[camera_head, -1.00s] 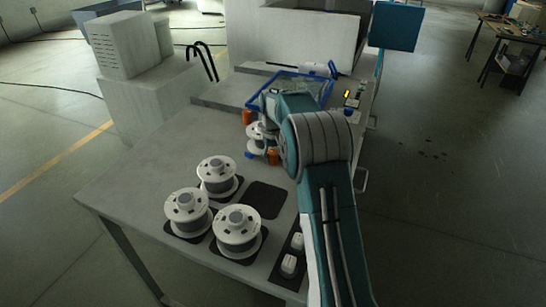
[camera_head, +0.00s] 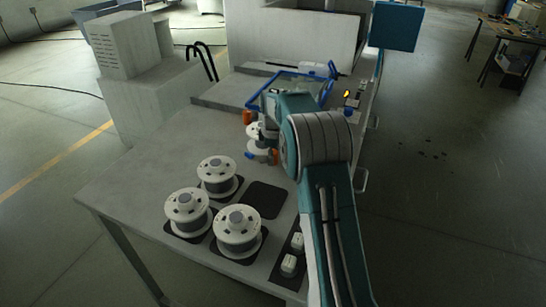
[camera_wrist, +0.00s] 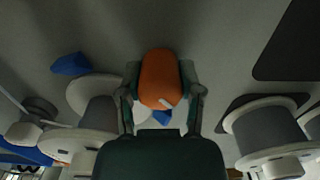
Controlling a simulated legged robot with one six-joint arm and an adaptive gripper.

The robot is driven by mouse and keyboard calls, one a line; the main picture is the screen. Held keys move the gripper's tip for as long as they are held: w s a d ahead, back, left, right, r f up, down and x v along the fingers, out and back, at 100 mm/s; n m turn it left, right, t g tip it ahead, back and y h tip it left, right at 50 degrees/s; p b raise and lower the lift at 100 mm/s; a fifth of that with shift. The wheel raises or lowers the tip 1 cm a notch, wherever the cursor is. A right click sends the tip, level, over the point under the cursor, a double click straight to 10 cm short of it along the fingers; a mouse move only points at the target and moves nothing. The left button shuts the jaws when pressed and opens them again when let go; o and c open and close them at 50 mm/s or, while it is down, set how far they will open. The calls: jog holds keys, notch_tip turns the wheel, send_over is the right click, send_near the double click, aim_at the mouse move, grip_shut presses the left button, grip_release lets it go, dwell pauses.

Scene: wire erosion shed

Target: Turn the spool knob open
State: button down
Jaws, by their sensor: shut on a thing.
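The orange spool knob (camera_wrist: 160,76) is in the middle of the wrist view, with a small white mark near its lower edge. My gripper (camera_wrist: 160,85) is shut on it, one finger on each side. That spool also shows at left in the wrist view (camera_wrist: 93,92).
Three white spools (camera_head: 219,174) stand on dark pads near the table's front, beside an empty pad (camera_head: 263,199). White switches (camera_head: 289,264) sit at the right edge. Another orange part (camera_head: 247,117) and a blue-framed tray (camera_head: 312,85) are further back. The table's left side is clear.

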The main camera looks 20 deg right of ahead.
jog(key=shift+f+n, duration=0.2)
jog(key=shift+n, duration=0.3)
jog(key=shift+c, duration=1.3)
grip_release()
jog(key=shift+r, duration=0.1)
jog(key=shift+r, duration=0.15)
notch_tip(320, 180, up, 12)
jog(key=shift+w+f, duration=0.1)
jog(key=shift+f, duration=0.1)
